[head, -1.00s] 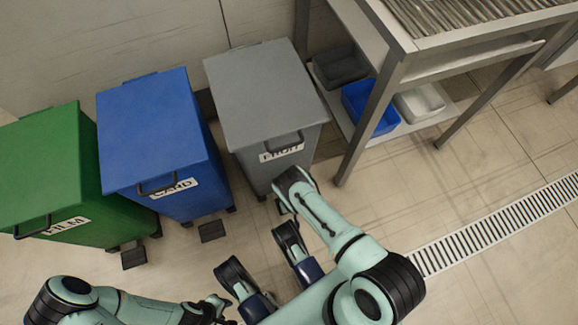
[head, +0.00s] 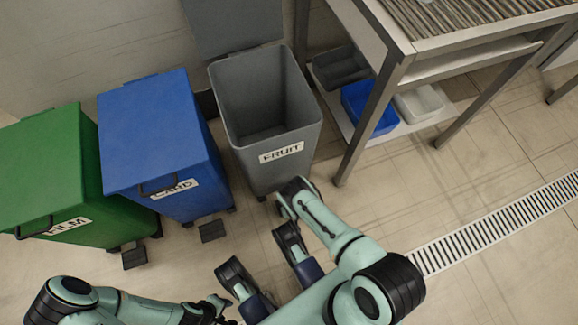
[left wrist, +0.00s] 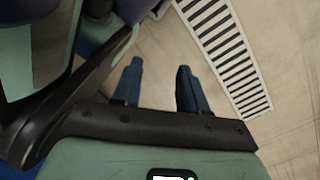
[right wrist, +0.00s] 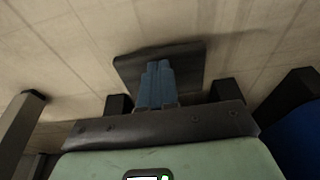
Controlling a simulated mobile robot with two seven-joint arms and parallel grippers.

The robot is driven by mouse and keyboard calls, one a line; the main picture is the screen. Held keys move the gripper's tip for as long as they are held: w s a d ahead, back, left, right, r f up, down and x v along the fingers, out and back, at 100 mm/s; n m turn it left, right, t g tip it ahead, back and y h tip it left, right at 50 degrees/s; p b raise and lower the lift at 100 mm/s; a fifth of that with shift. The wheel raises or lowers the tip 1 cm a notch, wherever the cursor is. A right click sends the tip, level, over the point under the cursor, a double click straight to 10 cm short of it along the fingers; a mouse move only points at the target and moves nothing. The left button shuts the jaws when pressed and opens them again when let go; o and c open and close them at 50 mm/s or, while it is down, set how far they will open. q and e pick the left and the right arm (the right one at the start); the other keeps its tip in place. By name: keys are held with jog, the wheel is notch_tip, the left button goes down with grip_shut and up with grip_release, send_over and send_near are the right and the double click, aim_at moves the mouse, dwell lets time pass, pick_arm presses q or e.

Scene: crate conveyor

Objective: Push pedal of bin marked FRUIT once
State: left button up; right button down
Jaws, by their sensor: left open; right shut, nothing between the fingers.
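The grey FRUIT bin (head: 250,172) stands rightmost of the bins in the head view, its lid (head: 232,25) swung up and its inside looking empty. Its pedal is hidden behind my right arm there. In the right wrist view the dark pedal plate (right wrist: 189,66) lies at the fingertips of my right gripper (right wrist: 159,66), which is shut and empty. The tips overlap the plate, seemingly pressing it. My left gripper (head: 220,306) is low in the head view, away from the bins. In the left wrist view the left gripper (left wrist: 159,68) is open and empty over the floor.
A blue CARD bin (head: 155,130) and a green FILM bin (head: 45,165) stand to the left, lids shut, pedals (head: 212,231) in front. A metal conveyor table (head: 400,70) with trays on its shelf is at right. Floor near the drain grate (head: 500,225) is clear.

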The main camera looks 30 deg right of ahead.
jog(key=shift+s+a+r+p, duration=0.2)
jog(key=shift+s+r+p, duration=0.15)
jog(key=shift+s, duration=0.5)
pick_arm(q)
jog(key=shift+s+r, duration=0.15)
jog(key=shift+r, duration=0.4)
pick_arm(e)
jog(key=shift+r, duration=0.1)
pick_arm(q)
jog(key=w+d+r+m+t+p, duration=0.15)
jog(key=w+r+t+p, duration=0.3)
jog(key=w+r, duration=0.6)
jog(key=s+d+r+g+h+p, duration=0.1)
jog(key=s+d+r+g+p, duration=0.2)
jog(key=s, duration=0.5)
jog(key=d+r+p, duration=0.1)
jog(key=d+p, duration=0.1)
jog(key=p, duration=0.1)
jog(key=shift+s+d+r+h, duration=0.15)
jog(key=shift+s+r+h, duration=0.15)
jog(key=shift+s, duration=0.05)
pick_arm(e)
jog(key=v, duration=1.3)
